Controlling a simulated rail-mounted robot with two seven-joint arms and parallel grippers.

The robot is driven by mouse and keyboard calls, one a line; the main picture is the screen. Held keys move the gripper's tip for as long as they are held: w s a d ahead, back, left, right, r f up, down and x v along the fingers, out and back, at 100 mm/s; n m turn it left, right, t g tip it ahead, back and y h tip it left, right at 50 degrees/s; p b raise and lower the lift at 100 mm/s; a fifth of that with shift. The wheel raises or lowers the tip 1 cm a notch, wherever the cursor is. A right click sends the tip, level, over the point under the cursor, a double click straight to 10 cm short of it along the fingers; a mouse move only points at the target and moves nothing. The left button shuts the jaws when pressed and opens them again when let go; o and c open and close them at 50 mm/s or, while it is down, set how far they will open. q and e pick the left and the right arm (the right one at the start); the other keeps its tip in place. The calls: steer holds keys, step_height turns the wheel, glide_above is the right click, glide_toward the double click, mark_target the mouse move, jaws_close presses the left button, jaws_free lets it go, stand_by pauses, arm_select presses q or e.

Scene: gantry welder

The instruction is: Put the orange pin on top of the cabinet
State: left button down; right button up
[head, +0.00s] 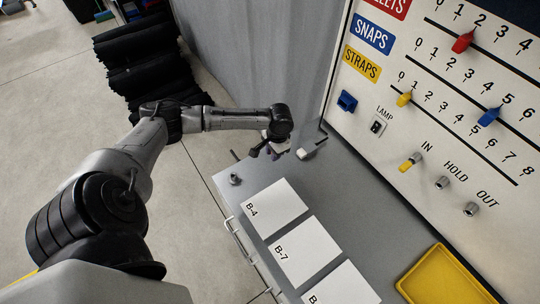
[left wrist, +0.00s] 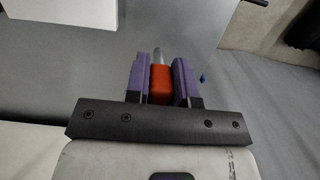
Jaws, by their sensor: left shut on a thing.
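My left gripper (head: 270,148) reaches over the far end of the grey cabinet top (head: 355,205) in the head view. In the left wrist view its purple fingers (left wrist: 159,65) are shut on the orange pin (left wrist: 160,86), one on each side. The pin has an orange block body and a grey metal tip (left wrist: 158,55) that points away from the wrist. In the head view the pin is hidden by the gripper and arm. I cannot tell whether the pin touches the surface. My right gripper is in neither view.
White cards (head: 272,207) lie along the cabinet top. A small grey knob (head: 235,179) and a grey-white block (head: 312,147) are near the gripper. A yellow tray (head: 445,278) is at lower right. The upright panel (head: 440,110) with pegs borders the right side.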

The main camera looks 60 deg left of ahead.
arm_select(q)
steer(key=shift+s+a+f, duration=0.1)
steer(key=shift+a+f, duration=0.3)
steer(key=shift+a, duration=0.25)
steer(key=shift+s+a+f, duration=0.1)
steer(key=shift+a+f, duration=0.3)
steer(key=shift+a, duration=0.25)
steer(key=shift+f, duration=1.95)
steer(key=shift+f, duration=0.2)
steer(key=c, duration=1)
jaws_free()
